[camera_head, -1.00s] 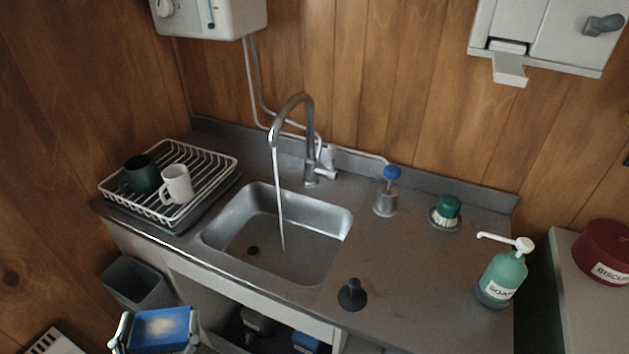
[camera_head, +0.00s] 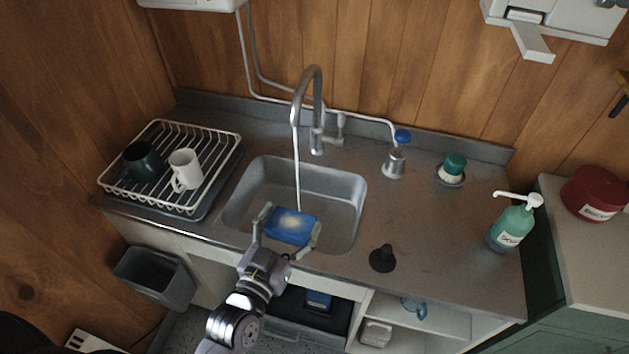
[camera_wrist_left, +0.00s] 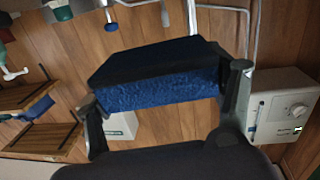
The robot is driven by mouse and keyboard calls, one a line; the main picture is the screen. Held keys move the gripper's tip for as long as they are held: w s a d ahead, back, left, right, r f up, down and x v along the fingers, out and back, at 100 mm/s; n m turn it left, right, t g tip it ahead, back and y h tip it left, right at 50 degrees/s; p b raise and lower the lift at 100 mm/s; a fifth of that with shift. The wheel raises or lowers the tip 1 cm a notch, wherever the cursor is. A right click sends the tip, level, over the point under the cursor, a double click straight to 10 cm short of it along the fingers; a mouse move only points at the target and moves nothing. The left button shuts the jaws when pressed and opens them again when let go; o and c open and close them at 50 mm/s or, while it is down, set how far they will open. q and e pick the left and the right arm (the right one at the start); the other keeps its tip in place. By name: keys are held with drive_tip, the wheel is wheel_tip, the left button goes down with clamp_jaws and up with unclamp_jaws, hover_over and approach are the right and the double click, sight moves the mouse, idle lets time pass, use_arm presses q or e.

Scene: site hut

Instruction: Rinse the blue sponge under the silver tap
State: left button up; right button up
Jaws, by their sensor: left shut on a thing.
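The blue sponge (camera_head: 288,229), with a pale patch on top, is held over the front part of the steel sink (camera_head: 344,186). My left gripper (camera_head: 287,228) is shut on it, one finger at each end. In the left wrist view the sponge (camera_wrist_left: 160,92) sits between the two fingers. The silver tap (camera_head: 318,92) arches over the sink and is running. Its thin stream of water (camera_head: 297,165) comes down to the sponge's far edge. I cannot tell whether it lands on the sponge or passes just behind it. My right gripper is not in view.
A white dish rack (camera_head: 224,141) with a dark mug (camera_head: 140,160) and a white mug (camera_head: 184,170) stands left of the sink. A black plunger-shaped stopper (camera_head: 382,259), a blue-topped holder (camera_head: 395,160), a green brush (camera_head: 453,168) and a soap bottle (camera_head: 511,229) stand to the right.

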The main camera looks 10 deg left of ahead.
use_arm(q)
drive_tip(key=shift+w+d+m+h+p, duration=0.85)
drive_tip(key=shift+w+d+p, duration=0.45)
drive_tip(key=shift+w, duration=2.1)
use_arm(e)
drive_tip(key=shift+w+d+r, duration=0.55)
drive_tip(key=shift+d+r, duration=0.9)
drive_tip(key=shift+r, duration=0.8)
use_arm(q)
drive_tip(key=w+a+f+b, duration=0.2)
drive_tip(key=w+a+b, duration=0.4)
drive_tip(key=w, duration=0.5)
drive_tip(key=shift+w+a+f+g+b, duration=0.2)
drive_tip(key=shift+a+g+b, duration=0.15)
drive_tip(key=shift+b, duration=0.4)
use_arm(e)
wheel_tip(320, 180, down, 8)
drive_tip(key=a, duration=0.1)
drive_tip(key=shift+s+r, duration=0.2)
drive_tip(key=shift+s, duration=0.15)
use_arm(q)
drive_tip(key=shift+r, duration=0.1)
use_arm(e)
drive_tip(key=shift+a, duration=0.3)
use_arm(q)
drive_tip(key=shift+w+d, duration=0.3)
drive_tip(key=shift+d, duration=0.2)
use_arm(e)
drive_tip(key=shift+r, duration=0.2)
